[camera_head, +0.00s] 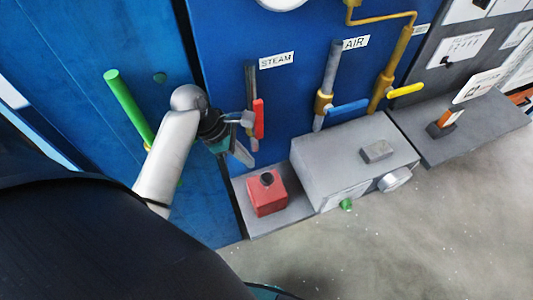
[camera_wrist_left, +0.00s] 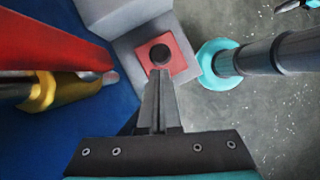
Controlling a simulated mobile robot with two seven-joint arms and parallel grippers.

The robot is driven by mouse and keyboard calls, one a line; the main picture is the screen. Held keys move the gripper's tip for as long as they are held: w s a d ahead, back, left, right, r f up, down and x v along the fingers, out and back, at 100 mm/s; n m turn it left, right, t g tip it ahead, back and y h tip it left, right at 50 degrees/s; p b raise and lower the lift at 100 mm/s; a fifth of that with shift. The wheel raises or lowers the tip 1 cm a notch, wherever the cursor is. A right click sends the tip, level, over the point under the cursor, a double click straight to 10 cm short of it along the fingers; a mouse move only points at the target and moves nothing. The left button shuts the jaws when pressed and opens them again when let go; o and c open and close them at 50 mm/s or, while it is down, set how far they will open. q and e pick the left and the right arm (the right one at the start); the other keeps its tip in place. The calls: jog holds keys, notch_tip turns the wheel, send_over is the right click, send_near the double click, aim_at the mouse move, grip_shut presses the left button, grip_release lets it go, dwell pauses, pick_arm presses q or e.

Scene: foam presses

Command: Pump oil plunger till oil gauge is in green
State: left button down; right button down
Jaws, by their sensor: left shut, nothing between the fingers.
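A red box with a black round knob on top, which looks like the oil plunger (camera_head: 267,195), sits on a grey ledge at the foot of the blue panel. My left gripper (camera_head: 246,158) is shut and empty, above and behind the red box, close to the red steam handle. In the left wrist view, the closed fingertips (camera_wrist_left: 159,76) point at the black knob (camera_wrist_left: 160,54) and overlap the red box (camera_wrist_left: 181,62). I cannot tell whether they touch it. No oil gauge reading is legible. A small dark part at the wrist view's top right may be my right gripper (camera_wrist_left: 289,5).
The red steam handle (camera_head: 259,118), blue air handle (camera_head: 347,109) and yellow handle (camera_head: 406,90) stick out from the panel. A grey box (camera_head: 340,150) stands right of the red one. A green bar (camera_head: 127,103) is left of my arm. Floor in front is clear.

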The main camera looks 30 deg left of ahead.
aim_at(266, 177)
pick_arm(q)
jog(key=shift+x, duration=3.5)
pick_arm(e)
jog(key=shift+d, duration=0.15)
